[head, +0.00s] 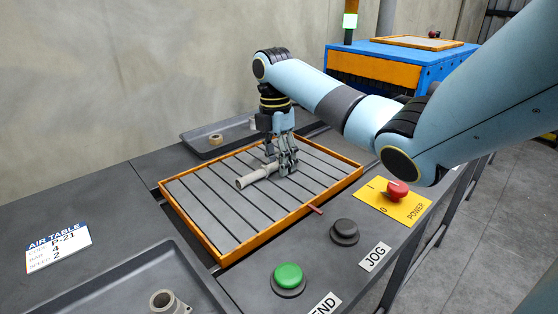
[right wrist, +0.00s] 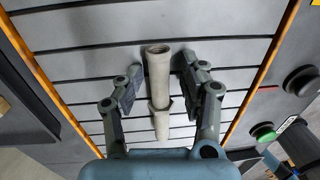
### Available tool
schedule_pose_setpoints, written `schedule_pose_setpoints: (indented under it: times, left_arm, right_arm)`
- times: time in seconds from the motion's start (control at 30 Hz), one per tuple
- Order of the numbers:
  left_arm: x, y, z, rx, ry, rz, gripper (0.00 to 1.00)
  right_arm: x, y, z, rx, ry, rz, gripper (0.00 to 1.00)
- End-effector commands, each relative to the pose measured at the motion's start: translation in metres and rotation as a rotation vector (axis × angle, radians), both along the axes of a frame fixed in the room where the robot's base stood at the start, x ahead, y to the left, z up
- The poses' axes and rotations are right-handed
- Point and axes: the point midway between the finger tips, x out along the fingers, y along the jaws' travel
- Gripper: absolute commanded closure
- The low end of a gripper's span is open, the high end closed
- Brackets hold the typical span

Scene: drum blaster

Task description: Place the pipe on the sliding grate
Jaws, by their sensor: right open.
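The pipe (head: 257,175) is a light grey tube with a thicker collar. It lies on the sliding grate (head: 215,205), a slatted grey panel in an orange frame. My right gripper (head: 286,170) is low over the grate, around the far end of the pipe. In the right wrist view the pipe (right wrist: 158,85) lies between the two open fingers (right wrist: 155,90), with a gap on each side. The grate's slats (right wrist: 90,65) show behind it. My left gripper is not in view.
A dark tray (head: 190,137) with small fittings is behind the grate; another tray (head: 105,290) with a fitting (head: 168,302) is in front. A green button (head: 288,276), a black button (head: 345,231) and a red power knob (head: 397,189) line the right side. A blue machine (head: 440,62) stands behind.

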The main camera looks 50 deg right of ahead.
Motion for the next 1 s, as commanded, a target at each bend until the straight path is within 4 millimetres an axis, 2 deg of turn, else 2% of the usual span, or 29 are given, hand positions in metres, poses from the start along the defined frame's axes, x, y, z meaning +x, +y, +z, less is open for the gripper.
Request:
schedule_pose_setpoints:
  times: [0.17,0.37,0.5,0.7,1.0]
  left_arm:
    - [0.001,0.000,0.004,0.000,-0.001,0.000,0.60]
    - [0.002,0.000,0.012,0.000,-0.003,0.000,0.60]
    - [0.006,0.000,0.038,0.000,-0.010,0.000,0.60]
    - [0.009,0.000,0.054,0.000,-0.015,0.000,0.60]
    - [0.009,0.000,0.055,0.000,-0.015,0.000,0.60]
  right_arm:
    - [0.003,-0.001,0.027,-0.003,-0.006,0.000,0.57]
    - [0.008,-0.002,0.077,-0.002,-0.007,0.000,0.57]
    - [0.009,-0.002,0.106,0.000,-0.003,-0.001,0.57]
    - [0.010,-0.002,0.122,0.000,-0.002,-0.001,0.57]
    - [0.011,-0.002,0.122,0.000,-0.001,-0.001,0.57]
